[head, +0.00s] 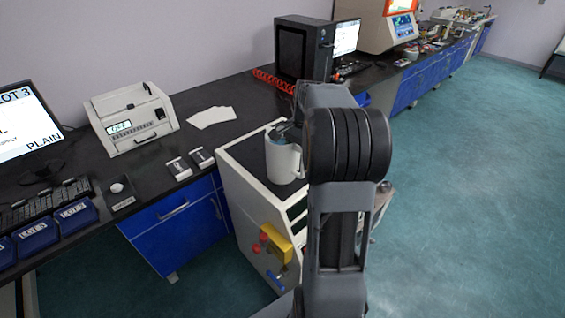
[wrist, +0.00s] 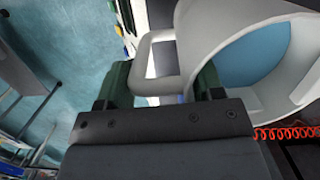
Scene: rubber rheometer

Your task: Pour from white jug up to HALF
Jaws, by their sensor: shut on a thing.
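The white jug (head: 283,164) appears close to upright over the top of a white floor-standing machine (head: 240,185) in the head view. I cannot tell whether it touches that top. The jug (wrist: 225,40) fills the right of the wrist view, with blue liquid (wrist: 255,52) inside. Its handle (wrist: 158,88) lies between the green fingers of my gripper (wrist: 163,82), which is shut on it. In the head view my arm covers the gripper and the area right of the jug. I cannot make out a receiving vessel or a HALF mark.
A benchtop device (head: 130,118) and white cards (head: 211,117) lie on the black bench to the left. Blue LOT bins (head: 75,214) stand at its front. A red coiled cable (head: 272,80) and a black computer tower (head: 303,47) are behind. Open floor (head: 470,200) lies to the right.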

